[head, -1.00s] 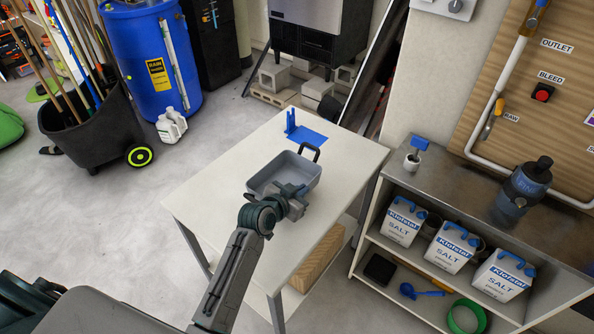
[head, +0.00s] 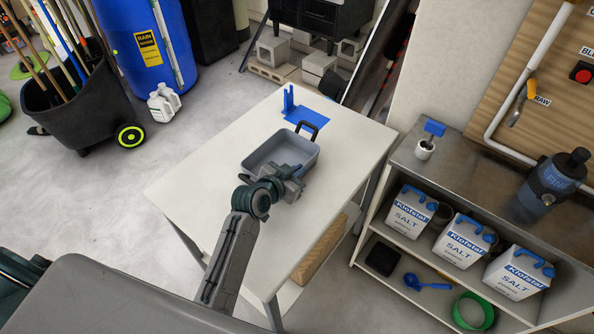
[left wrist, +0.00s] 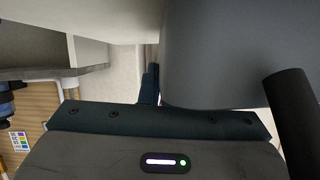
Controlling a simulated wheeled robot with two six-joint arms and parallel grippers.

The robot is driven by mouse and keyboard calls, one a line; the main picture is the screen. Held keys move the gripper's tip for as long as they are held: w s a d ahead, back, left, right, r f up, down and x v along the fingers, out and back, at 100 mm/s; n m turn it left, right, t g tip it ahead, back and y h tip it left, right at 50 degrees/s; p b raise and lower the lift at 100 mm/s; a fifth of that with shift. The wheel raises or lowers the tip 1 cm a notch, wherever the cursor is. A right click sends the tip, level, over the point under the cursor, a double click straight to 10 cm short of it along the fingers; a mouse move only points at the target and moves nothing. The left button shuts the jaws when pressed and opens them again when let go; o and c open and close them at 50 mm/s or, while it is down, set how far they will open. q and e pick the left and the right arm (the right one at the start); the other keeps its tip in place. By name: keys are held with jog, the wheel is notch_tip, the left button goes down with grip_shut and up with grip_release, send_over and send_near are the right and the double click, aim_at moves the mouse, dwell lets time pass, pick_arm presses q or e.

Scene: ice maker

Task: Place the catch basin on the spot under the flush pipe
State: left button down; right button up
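The catch basin (head: 262,166) is a grey open tray with a dark handle at its far side. It is over the white table, and I cannot tell whether it touches the top. My left gripper (head: 290,184) is at its near right corner and looks shut on the wall. In the left wrist view the basin (left wrist: 215,50) fills the right side; one finger (left wrist: 150,85) lies along its edge and the other is hidden. A blue square (head: 308,116) with a blue upright piece is on the table behind the basin. No flush pipe can be made out.
The white table (head: 190,185) has bare top around the basin. A blue barrel (head: 130,35) and black bin (head: 60,115) stand at the left.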

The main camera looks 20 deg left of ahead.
pick_arm(q)
jog(key=shift+s+r, duration=0.15)
jog(key=shift+s, duration=0.05)
jog(key=c, duration=1.6)
grip_release()
jog(key=shift+w+f, duration=0.1)
jog(key=shift+f, duration=0.15)
jog(key=shift+c, duration=0.2)
jog(key=shift+r, duration=0.2)
